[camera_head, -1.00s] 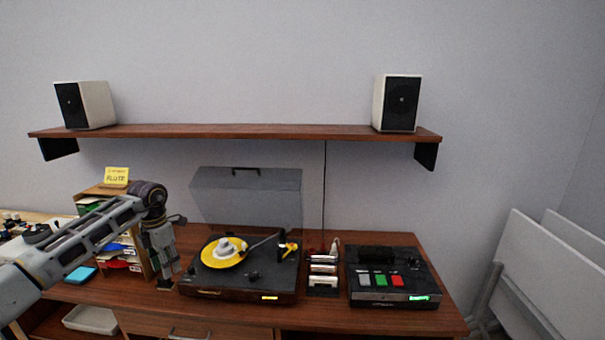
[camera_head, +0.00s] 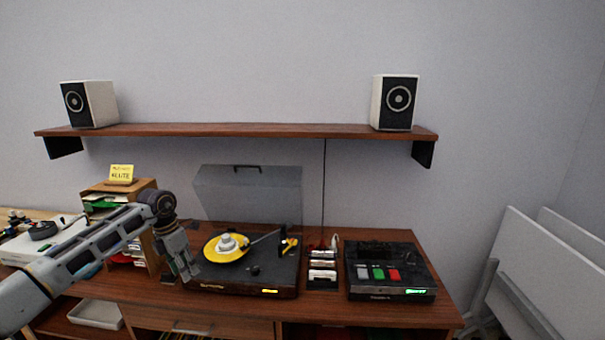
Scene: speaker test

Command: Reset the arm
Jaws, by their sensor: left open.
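My left arm comes in from the left, and its gripper (camera_head: 188,277) points down just left of the turntable (camera_head: 240,290). The gripper is open, with nothing seen between its fingers; I cannot tell whether it touches the turntable's left edge. The turntable has a yellow record (camera_head: 226,248) on its platter, and its clear lid (camera_head: 247,198) stands raised behind. My right gripper is not in view.
A tape deck (camera_head: 390,283) with coloured buttons and a small rack of cassettes (camera_head: 322,268) stand to the right. A wooden sorter (camera_head: 150,195) stands behind my left arm. Two speakers (camera_head: 395,102) (camera_head: 88,104) sit on the wall shelf (camera_head: 250,131).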

